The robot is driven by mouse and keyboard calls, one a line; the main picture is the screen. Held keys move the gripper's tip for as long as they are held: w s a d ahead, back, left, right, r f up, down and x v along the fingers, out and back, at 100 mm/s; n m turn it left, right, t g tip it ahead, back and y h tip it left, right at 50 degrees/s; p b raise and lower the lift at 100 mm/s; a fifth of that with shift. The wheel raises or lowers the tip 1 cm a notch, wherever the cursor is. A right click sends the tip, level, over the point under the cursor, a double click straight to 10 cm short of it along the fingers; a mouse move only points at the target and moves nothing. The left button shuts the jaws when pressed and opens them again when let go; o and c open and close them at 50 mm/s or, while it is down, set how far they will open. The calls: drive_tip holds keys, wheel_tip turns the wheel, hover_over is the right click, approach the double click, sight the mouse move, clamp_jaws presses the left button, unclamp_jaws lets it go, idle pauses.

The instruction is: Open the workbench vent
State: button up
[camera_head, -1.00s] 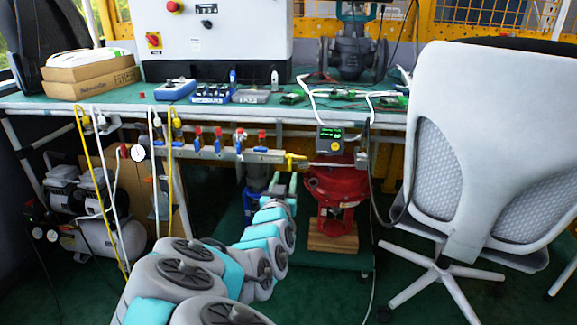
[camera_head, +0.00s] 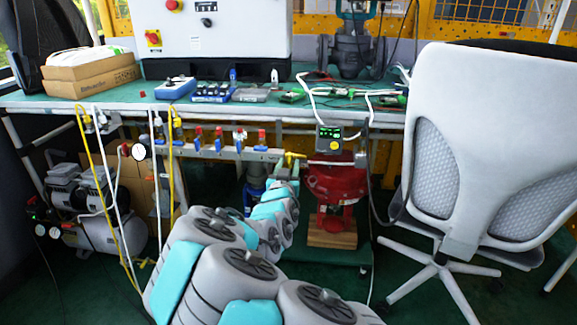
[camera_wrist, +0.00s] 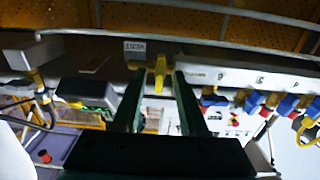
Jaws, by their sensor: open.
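The vent valve has a small yellow handle (camera_wrist: 160,74) at the end of the manifold bar, beside a white label (camera_wrist: 137,46) in the wrist view. In that view the handle lies crosswise to the bar. It also shows in the head view (camera_head: 293,157), under the bench's front edge. My gripper (camera_wrist: 160,78) is open, with one dark finger on each side of the handle. The fingertips appear close to it, but I cannot tell whether they touch it. In the head view my gripper (camera_head: 287,182) is small and partly hidden by my arm.
An office chair (camera_head: 475,150) blocks the right side.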

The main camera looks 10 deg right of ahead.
drive_tip(key=shift+c, duration=0.2)
clamp_jaws()
